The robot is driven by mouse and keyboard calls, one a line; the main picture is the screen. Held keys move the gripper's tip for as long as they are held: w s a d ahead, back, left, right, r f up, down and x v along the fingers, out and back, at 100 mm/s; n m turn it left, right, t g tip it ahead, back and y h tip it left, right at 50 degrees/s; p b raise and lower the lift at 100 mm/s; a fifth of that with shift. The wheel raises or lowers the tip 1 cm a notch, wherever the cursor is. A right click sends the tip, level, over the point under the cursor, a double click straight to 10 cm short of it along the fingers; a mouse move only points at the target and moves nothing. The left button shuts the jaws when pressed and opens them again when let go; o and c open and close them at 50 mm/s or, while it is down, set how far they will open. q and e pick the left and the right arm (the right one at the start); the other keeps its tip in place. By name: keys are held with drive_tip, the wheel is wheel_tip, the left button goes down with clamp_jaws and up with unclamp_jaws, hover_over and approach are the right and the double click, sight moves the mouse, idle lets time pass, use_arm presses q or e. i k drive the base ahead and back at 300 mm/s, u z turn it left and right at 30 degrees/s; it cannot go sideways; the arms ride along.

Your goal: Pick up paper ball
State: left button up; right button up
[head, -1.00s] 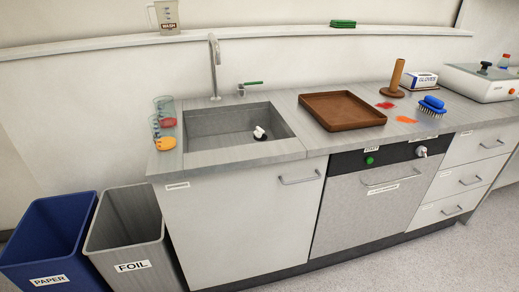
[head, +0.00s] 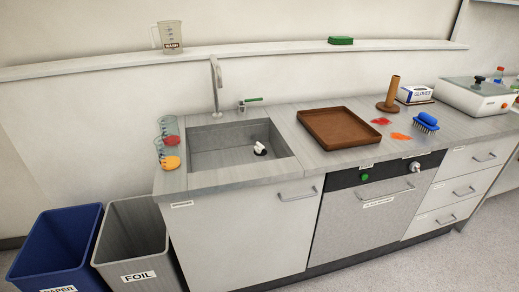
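A small white crumpled thing (head: 260,147), which looks like the paper ball, lies in the sink basin (head: 215,159) near its right side. A small black round patch, perhaps the drain, shows beside it. It is too small to make out more. Neither of my grippers shows in the head view.
Two beakers with red and yellow contents (head: 170,155) stand left of the sink, below the tap (head: 216,85). A brown tray (head: 340,129), red and orange spills and a blue brush (head: 425,122) are to the right. Blue PAPER bin (head: 55,245) and grey FOIL bin (head: 135,240) stand on the floor.

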sight(258, 147)
drive_tip(key=u, duration=0.2)
drive_tip(key=i, duration=0.95)
drive_tip(key=u, duration=0.45)
